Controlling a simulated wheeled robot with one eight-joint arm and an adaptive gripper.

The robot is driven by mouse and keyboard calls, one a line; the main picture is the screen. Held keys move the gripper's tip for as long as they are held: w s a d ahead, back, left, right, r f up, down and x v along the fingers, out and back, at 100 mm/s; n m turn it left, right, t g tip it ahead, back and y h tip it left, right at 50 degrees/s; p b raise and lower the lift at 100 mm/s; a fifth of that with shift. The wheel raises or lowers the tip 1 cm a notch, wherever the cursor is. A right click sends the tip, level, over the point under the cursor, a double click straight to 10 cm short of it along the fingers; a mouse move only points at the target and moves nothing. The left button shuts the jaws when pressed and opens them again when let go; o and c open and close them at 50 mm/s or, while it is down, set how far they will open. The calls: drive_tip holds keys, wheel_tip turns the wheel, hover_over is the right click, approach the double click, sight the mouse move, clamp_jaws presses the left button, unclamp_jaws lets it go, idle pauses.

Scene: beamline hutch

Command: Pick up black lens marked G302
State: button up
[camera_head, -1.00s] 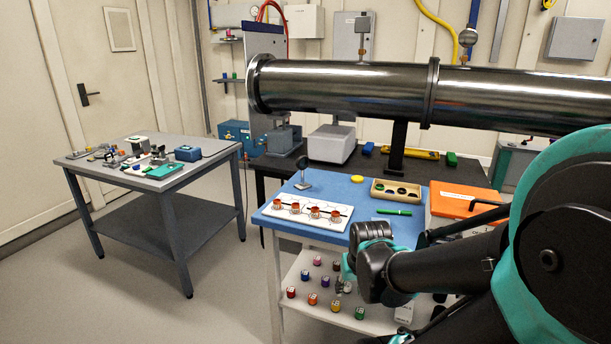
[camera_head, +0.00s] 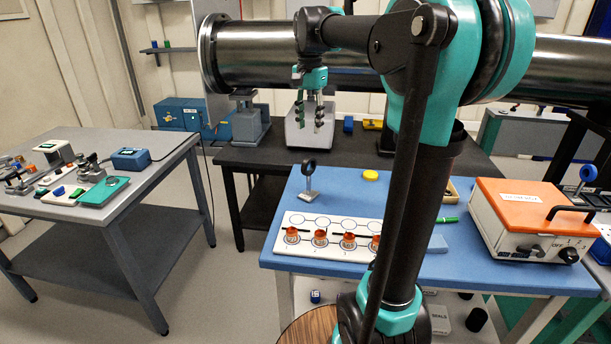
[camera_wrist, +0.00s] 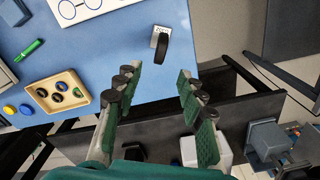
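A wooden tray (camera_wrist: 51,110) holds several small dark round lenses (camera_wrist: 57,97) in the wrist view. In the head view only the tray's right end (camera_head: 453,187) shows beside my arm. A black ring on a small stand (camera_head: 309,172) is upright on the blue table; it also shows in the wrist view (camera_wrist: 163,45). My gripper (camera_head: 312,122) is open and empty, fingers pointing down, above the rear black bench. In the wrist view its fingers (camera_wrist: 158,72) are wide apart, with the ring stand beyond them.
The blue table (camera_head: 280,245) bears a white plate (camera_head: 305,220) with several orange-topped pieces, a yellow disc (camera_head: 370,175), a green marker (camera_wrist: 28,49) and an orange-topped box (camera_head: 525,210). A large metal pipe (camera_head: 250,55) crosses behind my gripper. A grey side table (camera_head: 150,165) stands left.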

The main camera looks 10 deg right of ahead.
approach(309, 170)
drive_tip(key=f, duration=0.1)
drive_tip(key=w+f, duration=0.1)
drive_tip(key=f, duration=0.3)
drive_tip(key=shift+w+f, duration=0.2)
drive_tip(key=shift+w, duration=0.15)
drive_tip(key=shift+s+d+f, duration=0.1)
drive_tip(key=shift+f, duration=2.75)
drive_tip(key=shift+c, duration=0.2)
clamp_jaws()
